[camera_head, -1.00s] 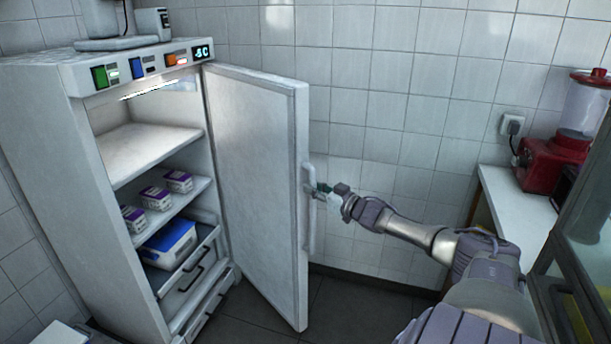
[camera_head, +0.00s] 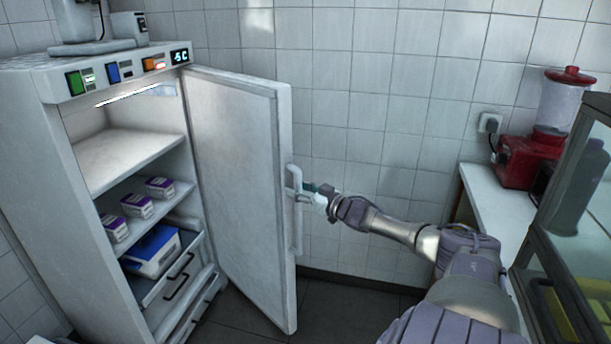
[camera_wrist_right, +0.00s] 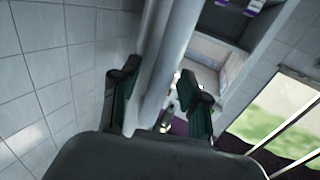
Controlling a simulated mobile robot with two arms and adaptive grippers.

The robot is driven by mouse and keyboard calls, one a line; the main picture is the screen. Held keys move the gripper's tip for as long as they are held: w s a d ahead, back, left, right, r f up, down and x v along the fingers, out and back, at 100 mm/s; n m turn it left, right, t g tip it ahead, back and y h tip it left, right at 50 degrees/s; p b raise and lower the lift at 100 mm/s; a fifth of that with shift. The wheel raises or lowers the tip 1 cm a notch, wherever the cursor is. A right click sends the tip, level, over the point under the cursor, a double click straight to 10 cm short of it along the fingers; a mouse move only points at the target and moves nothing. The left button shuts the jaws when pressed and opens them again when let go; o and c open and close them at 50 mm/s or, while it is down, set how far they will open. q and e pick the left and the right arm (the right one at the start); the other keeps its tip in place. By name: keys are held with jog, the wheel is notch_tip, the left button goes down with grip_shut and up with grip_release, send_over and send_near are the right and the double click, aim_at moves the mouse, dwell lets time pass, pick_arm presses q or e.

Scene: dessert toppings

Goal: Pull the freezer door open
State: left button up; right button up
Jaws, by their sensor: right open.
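The white freezer (camera_head: 60,150) stands at the left in the head view, its inside lit and in plain sight. Its door (camera_head: 240,180) is swung wide open to the right. A long vertical handle (camera_head: 297,225) runs along the door's outer edge. My right gripper (camera_head: 306,196) is at the upper part of this handle. In the right wrist view the handle (camera_wrist_right: 178,65) passes between the two dark green fingers of the gripper (camera_wrist_right: 158,100). The fingers are open around it, with a gap on the right side. My left gripper is in neither view.
Inside the freezer are purple-and-white boxes (camera_head: 138,205), a blue-lidded tub (camera_head: 152,250) and drawers. Floor shows below the door.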

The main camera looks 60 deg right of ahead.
jog(key=shift+s+f, duration=0.15)
jog(key=shift+s, duration=0.3)
jog(key=s, duration=1.1)
jog(key=shift+a, duration=0.4)
jog(key=shift+w+r, duration=0.1)
jog(key=shift+r, duration=0.15)
